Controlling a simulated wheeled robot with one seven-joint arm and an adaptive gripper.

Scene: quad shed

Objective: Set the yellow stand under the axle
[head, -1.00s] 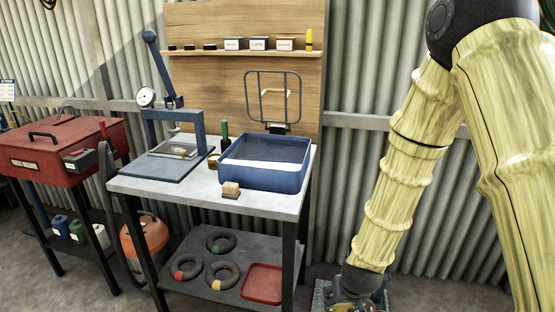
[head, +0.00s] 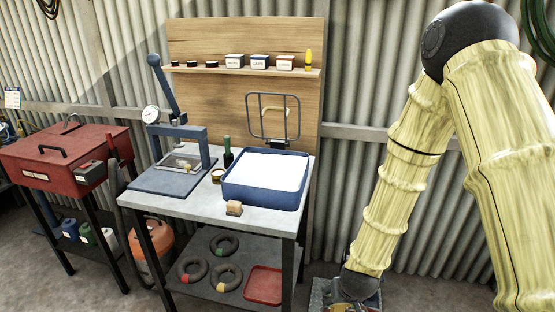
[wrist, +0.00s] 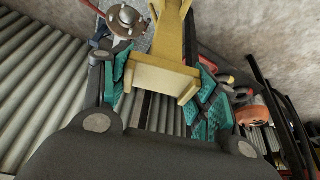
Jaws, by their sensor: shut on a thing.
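The yellow stand (wrist: 160,78) is between the teal pads of my gripper (wrist: 163,88) in the wrist view, and the gripper is shut on it. A broad yellow block faces the camera, and a narrower yellow part runs up to the top edge of the picture. Whether the stand is under the axle cannot be told. In the head view my gripper is at or below the bottom edge, and the stand cannot be made out.
A workbench (head: 186,207) with a press (head: 178,132) and a blue basin (head: 262,203) stands in the middle of the head view. A red cabinet (head: 50,160) is at left. Corrugated wall (head: 355,80) lies behind. Red and orange items (wrist: 251,115) lie right in the wrist view.

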